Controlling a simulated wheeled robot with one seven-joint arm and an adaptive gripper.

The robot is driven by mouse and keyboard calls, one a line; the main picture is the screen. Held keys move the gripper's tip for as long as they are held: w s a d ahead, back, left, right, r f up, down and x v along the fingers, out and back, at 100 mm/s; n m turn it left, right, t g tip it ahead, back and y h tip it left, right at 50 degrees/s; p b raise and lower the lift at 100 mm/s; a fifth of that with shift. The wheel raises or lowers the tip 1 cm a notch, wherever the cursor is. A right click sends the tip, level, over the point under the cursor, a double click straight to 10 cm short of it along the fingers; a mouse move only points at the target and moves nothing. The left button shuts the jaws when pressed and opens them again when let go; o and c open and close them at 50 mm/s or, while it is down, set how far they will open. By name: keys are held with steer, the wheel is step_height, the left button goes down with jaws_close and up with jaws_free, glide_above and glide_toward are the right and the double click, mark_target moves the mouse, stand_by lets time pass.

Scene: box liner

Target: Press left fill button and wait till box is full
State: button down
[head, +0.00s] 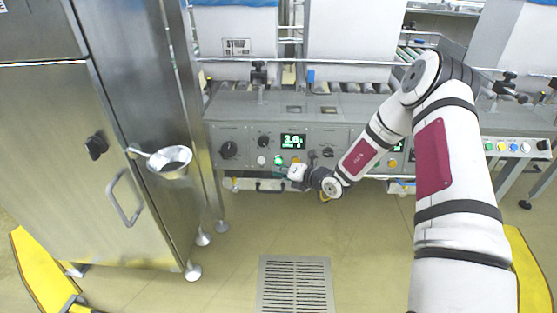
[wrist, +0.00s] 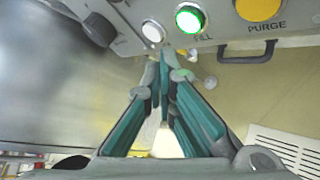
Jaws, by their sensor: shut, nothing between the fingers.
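The left control panel (head: 240,135) faces me with a lit display (head: 292,141) that appears to read 3.6. Its fill button glows green in the wrist view (wrist: 190,18), above the label FILL. My gripper (head: 281,169) is at the panel's lower edge, just by that button. In the wrist view my gripper (wrist: 166,56) is shut and empty, its tips just below and left of the button. I cannot tell whether they touch it. A white box (head: 235,35) with a blue liner stands on the rollers above the panel. Its fill level is hidden.
A white button (wrist: 153,31) and a yellow PURGE button (wrist: 258,8) flank the fill button. A black handle (wrist: 247,55) sits below. A steel cabinet (head: 60,150) with a bowl (head: 170,163) stands at left. A floor grate (head: 295,285) lies in open floor.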

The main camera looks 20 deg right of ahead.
steer(key=shift+s+a+r+p, duration=0.2)
steer(key=shift+s+r+p, duration=0.1)
steer(key=shift+s, duration=0.35)
steer(key=shift+s+a+r+p, duration=0.2)
steer(key=shift+s+p, duration=0.1)
steer(key=shift+s, duration=0.3)
steer(key=s+a+r+p, duration=0.3)
steer(key=s+r+p, duration=0.6)
steer(key=r+p, duration=0.1)
steer(key=shift+s+p, duration=0.25)
steer(key=shift+p, duration=0.3)
